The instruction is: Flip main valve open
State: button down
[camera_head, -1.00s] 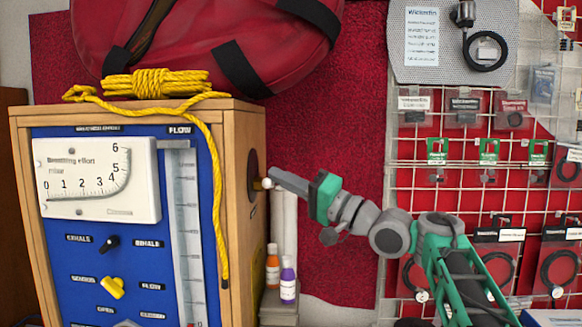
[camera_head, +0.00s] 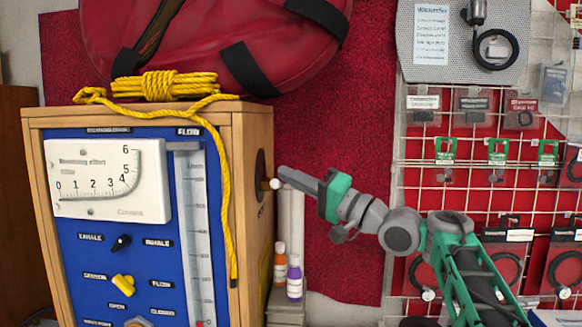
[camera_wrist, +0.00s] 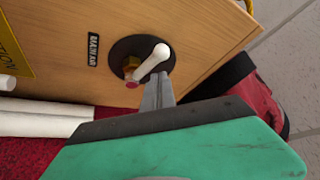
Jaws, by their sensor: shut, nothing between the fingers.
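The main valve is on the right wooden side of the testbench. In the wrist view its white lever (camera_wrist: 153,62) slants across a round black plate, beside a brass fitting (camera_wrist: 131,66) and the MAIN AIR label (camera_wrist: 93,49). In the head view the white lever end (camera_head: 275,184) sticks out from the bench side. My gripper (camera_head: 282,172) is shut and empty, its tips close beside the lever. In the wrist view the gripper tips (camera_wrist: 158,80) overlap the lever's lower right part; I cannot tell whether they touch it.
The wooden bench (camera_head: 254,125) has a blue front panel (camera_head: 75,230) with gauge and knobs. A yellow rope (camera_head: 222,165) hangs over its corner. Orange (camera_head: 280,264) and purple (camera_head: 294,280) bottles stand below my gripper. A grid rack (camera_head: 480,200) stands right.

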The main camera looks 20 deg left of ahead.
jog(key=d+f+b, duration=0.1)
jog(key=d+b, duration=0.1)
jog(key=d, duration=0.7)
jog(key=shift+w+f, duration=0.3)
jog(key=shift+w, duration=0.1)
jog(key=shift+d, duration=0.1)
